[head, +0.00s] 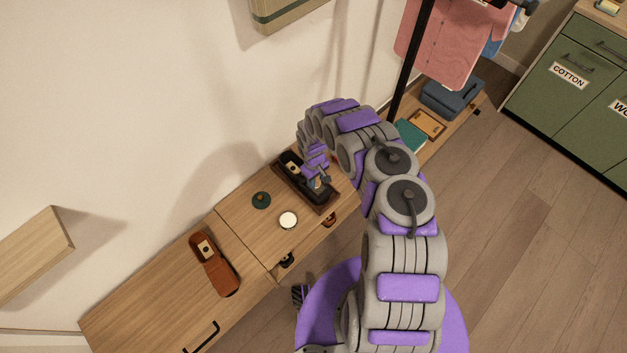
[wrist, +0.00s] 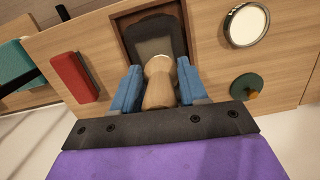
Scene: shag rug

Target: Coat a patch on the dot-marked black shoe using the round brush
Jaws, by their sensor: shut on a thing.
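A black shoe (head: 289,159) lies in a brown tray (head: 325,208) on the wooden bench. Its toe end is partly covered by my gripper (head: 319,181). In the wrist view the dark shoe (wrist: 134,31) is just ahead of the fingers. My gripper's blue fingers are shut on the wooden handle of the round brush (wrist: 160,88). The brush's far end is over the shoe, but I cannot tell whether it touches. No dot mark can be made out. A round tin with pale contents (head: 288,220) stands open beside the tray, with a dark green lid (head: 261,200) nearby.
A red block (wrist: 75,78) is beside the tray. A teal book (head: 410,134), a wooden frame (head: 427,124) and blue folded cloth (head: 453,97) lie farther right. Pink clothing hangs above. Bare bench top surrounds the tin.

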